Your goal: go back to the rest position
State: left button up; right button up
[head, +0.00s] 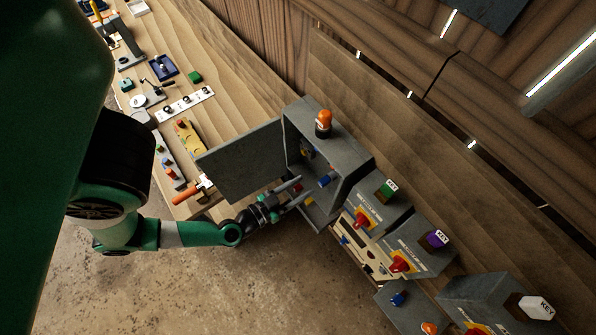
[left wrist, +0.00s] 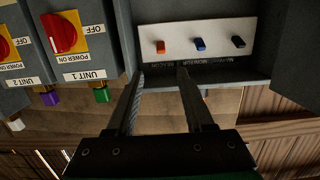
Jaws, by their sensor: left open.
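My left gripper (head: 292,193) is open and empty at the mouth of a grey box (head: 295,128) whose door (head: 240,160) stands open to the left. In the left wrist view its two fingers (left wrist: 158,72) point at a white panel (left wrist: 195,38) inside the box. The panel carries an orange switch (left wrist: 160,47), a blue switch (left wrist: 200,44) and a black switch (left wrist: 238,41). The fingertips look close to the panel's lower edge; I cannot tell whether they touch it. My right gripper is not in view.
An orange beacon (head: 323,120) sits on top of the box. Unit boxes with red knobs (head: 362,219) and keys stand to its right. Tools and small parts lie on the bench (head: 215,55) at upper left. Open floor (head: 190,290) lies below my left arm.

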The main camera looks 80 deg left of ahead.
pick_arm(q)
jog(key=shift+s+d, duration=0.1)
jog(key=shift+s, duration=0.25)
dwell(0.3)
